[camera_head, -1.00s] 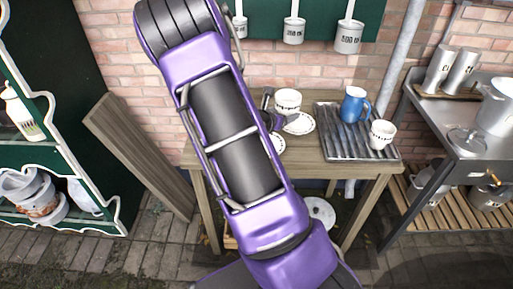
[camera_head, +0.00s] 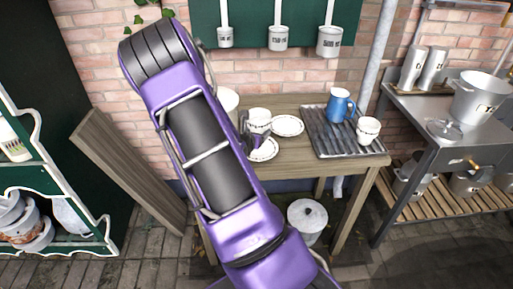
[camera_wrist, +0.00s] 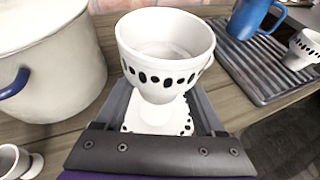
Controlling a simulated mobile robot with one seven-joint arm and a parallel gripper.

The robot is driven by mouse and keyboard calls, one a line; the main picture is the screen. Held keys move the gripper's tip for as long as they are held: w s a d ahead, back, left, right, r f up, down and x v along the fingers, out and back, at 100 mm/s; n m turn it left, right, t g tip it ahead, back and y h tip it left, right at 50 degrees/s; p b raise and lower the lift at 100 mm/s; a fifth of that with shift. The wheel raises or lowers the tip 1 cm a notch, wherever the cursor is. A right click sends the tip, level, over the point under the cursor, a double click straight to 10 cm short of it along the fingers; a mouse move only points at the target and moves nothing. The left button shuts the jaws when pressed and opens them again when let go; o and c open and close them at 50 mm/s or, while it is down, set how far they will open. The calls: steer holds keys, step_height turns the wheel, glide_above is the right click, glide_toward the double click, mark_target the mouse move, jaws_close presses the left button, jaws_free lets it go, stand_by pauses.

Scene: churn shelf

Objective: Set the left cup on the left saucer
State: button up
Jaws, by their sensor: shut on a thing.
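A white cup with a band of black marks (camera_head: 258,119) is held by my gripper (camera_head: 249,131). In the wrist view the cup (camera_wrist: 165,48) is upright and empty, between the two fingers. My gripper is shut on it. A white saucer with a dark rim pattern (camera_head: 265,151) lies on the table just in front of the cup. In the wrist view a patterned saucer (camera_wrist: 129,125) shows below the cup, partly hidden by it; the gap between them is hard to judge. Another saucer (camera_head: 289,127) lies behind to the right.
A ridged metal tray (camera_head: 335,144) on the right of the wooden table (camera_head: 312,165) bears a blue mug (camera_head: 340,104) and another patterned cup (camera_head: 368,129). A large white pot (camera_wrist: 45,65) stands close left of the cup. A small white vessel (camera_wrist: 22,162) shows at lower left.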

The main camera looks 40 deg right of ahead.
mark_target(257, 151)
steer(key=shift+f+b, duration=0.3)
steer(key=shift+f, duration=2.8)
steer(key=shift+f, duration=0.1)
steer(key=shift+f, duration=0.15)
steer(key=o, duration=1.4)
steer(key=shift+o, duration=0.2)
steer(key=shift+r, duration=0.35)
steer(key=v, duration=1.2)
steer(key=shift+f+p, duration=0.2)
steer(key=shift+p, duration=0.15)
